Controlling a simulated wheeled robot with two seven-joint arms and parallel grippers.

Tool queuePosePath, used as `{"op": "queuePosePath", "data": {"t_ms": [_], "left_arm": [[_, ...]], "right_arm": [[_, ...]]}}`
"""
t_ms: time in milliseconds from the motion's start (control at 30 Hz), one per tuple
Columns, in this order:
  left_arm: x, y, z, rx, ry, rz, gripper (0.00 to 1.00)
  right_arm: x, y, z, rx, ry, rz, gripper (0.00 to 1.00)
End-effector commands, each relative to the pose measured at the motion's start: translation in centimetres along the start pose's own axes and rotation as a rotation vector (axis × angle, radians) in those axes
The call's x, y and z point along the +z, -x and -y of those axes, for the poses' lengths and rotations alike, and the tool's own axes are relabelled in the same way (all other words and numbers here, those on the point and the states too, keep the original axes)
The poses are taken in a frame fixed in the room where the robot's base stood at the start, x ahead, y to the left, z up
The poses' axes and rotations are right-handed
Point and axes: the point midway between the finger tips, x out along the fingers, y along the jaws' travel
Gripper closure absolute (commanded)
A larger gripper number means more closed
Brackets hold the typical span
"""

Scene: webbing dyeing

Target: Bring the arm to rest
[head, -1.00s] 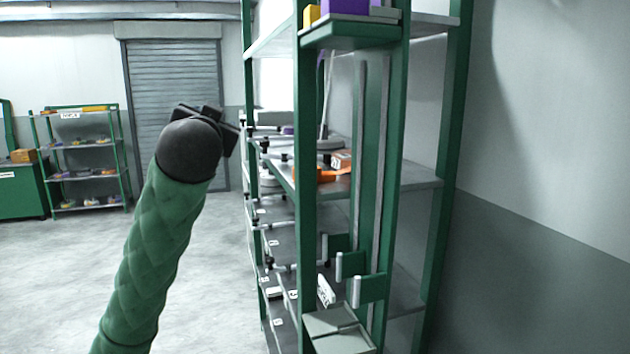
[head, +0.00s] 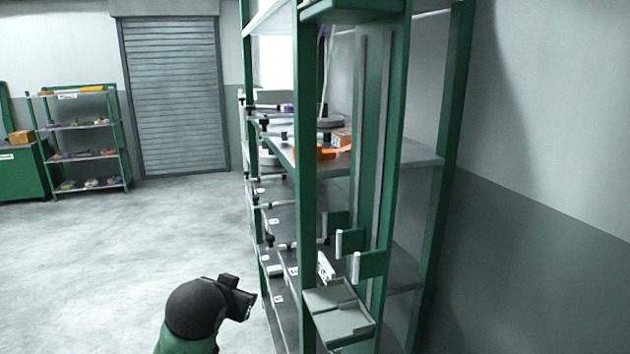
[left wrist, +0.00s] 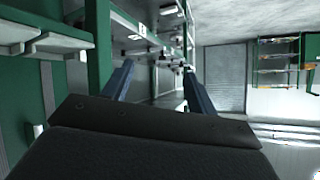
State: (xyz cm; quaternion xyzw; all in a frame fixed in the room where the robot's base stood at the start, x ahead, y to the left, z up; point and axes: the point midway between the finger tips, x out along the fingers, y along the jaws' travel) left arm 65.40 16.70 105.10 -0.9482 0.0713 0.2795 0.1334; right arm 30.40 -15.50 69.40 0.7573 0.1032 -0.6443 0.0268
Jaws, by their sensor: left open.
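My left arm, a green sleeve with a dark rounded wrist, comes in at the bottom of the head view. My left gripper (head: 240,297) is low, to the left of the green rack (head: 308,200) and apart from it. In the left wrist view the two fingers of my left gripper (left wrist: 157,85) stand wide apart with nothing between them. The rack also shows beyond the fingers in that view (left wrist: 100,45). My right gripper is in neither view.
Grey trays (head: 340,312) stick out at the rack's lower front. Its shelves carry an orange item (head: 314,152) and several small parts. A small shelf unit (head: 88,140) and a roller door (head: 175,95) stand far back. The floor (head: 110,250) on the left is clear.

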Motion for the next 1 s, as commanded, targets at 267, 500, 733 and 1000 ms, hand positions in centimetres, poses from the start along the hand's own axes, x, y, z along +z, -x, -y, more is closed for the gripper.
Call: {"op": "queuePosePath", "data": {"t_ms": [267, 500, 733, 1000], "left_arm": [[10.1, -0.8, -3.2, 0.064, 0.053, 0.152, 0.42], [18.7, -0.4, -6.0, 0.111, 0.095, 0.291, 0.42], [27.1, 0.8, -8.8, 0.153, 0.132, 0.435, 0.42], [36.6, 4.0, -12.4, 0.203, 0.168, 0.607, 0.42]], "right_arm": [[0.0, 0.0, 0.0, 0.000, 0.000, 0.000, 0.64], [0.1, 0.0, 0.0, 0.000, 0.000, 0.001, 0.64], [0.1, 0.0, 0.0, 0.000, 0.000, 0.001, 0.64], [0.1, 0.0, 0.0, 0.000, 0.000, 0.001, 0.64]]}}
